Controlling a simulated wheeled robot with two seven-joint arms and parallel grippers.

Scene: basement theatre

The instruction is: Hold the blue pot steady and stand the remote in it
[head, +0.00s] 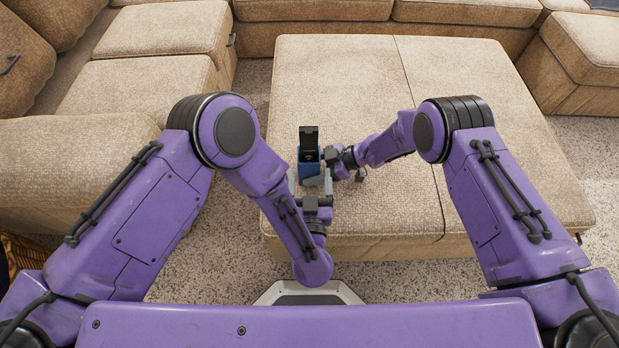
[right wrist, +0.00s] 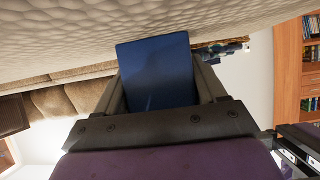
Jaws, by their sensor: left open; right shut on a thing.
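The blue pot (head: 309,170) stands on the tan ottoman in the head view. The black remote (head: 309,137) is upright in it, its upper part showing above the rim and its lower end hidden inside. My right gripper (head: 329,157) comes from the right and is shut on the blue pot. In the right wrist view the pot (right wrist: 157,72) fills the space between its two fingers. My left gripper (head: 310,182) is open at the near side of the pot, its fingers spread to left and right. The remote is out of sight in the right wrist view.
The large ottoman (head: 375,95) has a wide clear top behind and to the right of the pot. Tan sofa sections (head: 160,30) stand at the left and back. A bookshelf (right wrist: 295,65) shows at the right of the right wrist view.

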